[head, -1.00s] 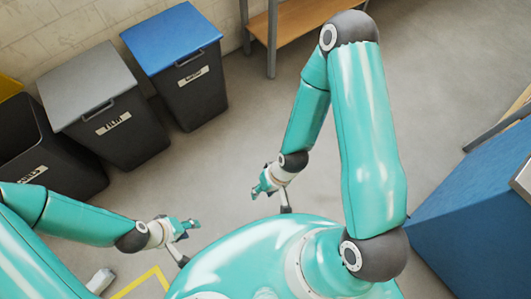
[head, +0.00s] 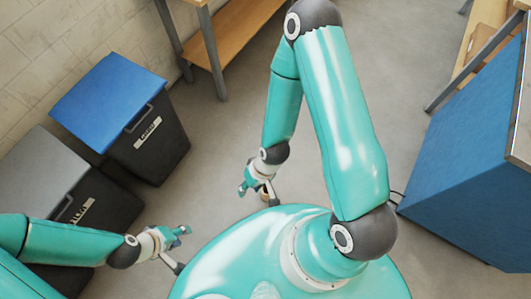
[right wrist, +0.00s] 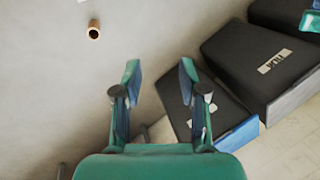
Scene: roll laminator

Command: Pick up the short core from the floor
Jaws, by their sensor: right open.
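The short core (right wrist: 94,29) is a small brown tube with a dark hole, on the grey floor at the upper left of the right wrist view. A small brown piece beside my right gripper in the head view (head: 264,194) looks like the same core, partly hidden. My right gripper (right wrist: 160,70) is open and empty, its two fingers spread, with the core off to the left beyond the fingertips, apart from them. It also shows in the head view (head: 246,187). My left gripper (head: 181,231) is at the lower left, with nothing visible in it; its finger gap is too small to judge.
A blue-lidded bin (head: 112,95) and a grey-lidded bin (head: 45,175) stand along the left wall. A wooden shelf bench (head: 235,38) is at the top. A blue cabinet (head: 465,150) stands at right. The floor between is open. A white scrap (right wrist: 83,1) shows beyond the core.

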